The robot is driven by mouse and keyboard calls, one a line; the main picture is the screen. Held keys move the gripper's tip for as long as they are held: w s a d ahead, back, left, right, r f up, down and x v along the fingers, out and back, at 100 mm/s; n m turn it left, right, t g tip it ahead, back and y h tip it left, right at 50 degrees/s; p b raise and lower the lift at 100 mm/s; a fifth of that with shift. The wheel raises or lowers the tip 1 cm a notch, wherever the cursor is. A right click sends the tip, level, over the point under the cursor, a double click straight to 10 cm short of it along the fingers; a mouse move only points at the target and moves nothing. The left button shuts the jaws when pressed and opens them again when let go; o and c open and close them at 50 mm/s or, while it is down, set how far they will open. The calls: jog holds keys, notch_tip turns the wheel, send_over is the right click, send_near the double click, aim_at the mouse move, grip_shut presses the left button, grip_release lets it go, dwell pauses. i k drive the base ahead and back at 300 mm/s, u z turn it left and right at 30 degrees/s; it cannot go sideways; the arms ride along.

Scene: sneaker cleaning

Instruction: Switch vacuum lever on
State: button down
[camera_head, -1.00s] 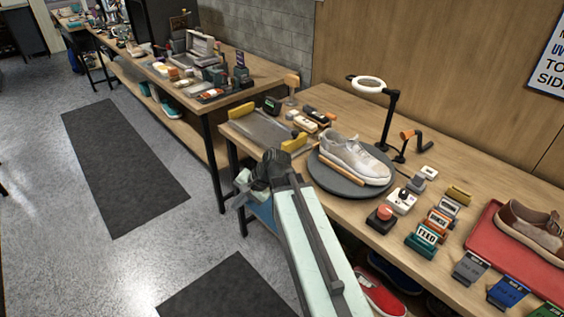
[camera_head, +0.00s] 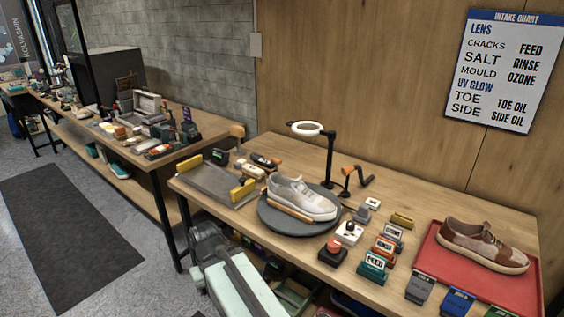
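No lever labelled vacuum can be made out. Candidates are an orange-handled crank (camera_head: 358,174) behind the turntable and a small white box with dark parts on top (camera_head: 348,232) in front of it. A white sneaker (camera_head: 300,197) sits on the round grey turntable (camera_head: 273,219). My arm (camera_head: 238,285) rises from the bottom edge, its far end (camera_head: 207,240) by the table's front edge, left of the turntable and well short of both candidates. The gripper's fingers cannot be made out at that end, nor anything held.
The wooden table (camera_head: 440,212) carries a ring lamp (camera_head: 307,129), a grey tray with yellow ends (camera_head: 214,184), a red button box (camera_head: 333,250), green FEED box (camera_head: 373,266) and red tray (camera_head: 510,290) with a brown sneaker (camera_head: 482,243). A second bench (camera_head: 212,128) stands left. An intake chart (camera_head: 503,70) hangs behind.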

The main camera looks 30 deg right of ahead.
aim_at(277, 161)
jog(key=k, duration=0.45)
jog(key=u, duration=0.1)
jog(key=i, duration=1.1)
jog(key=u, duration=0.5)
jog(key=k, duration=0.8)
jog(key=u, duration=0.15)
jog(key=i, duration=0.9)
jog(key=z, duration=0.1)
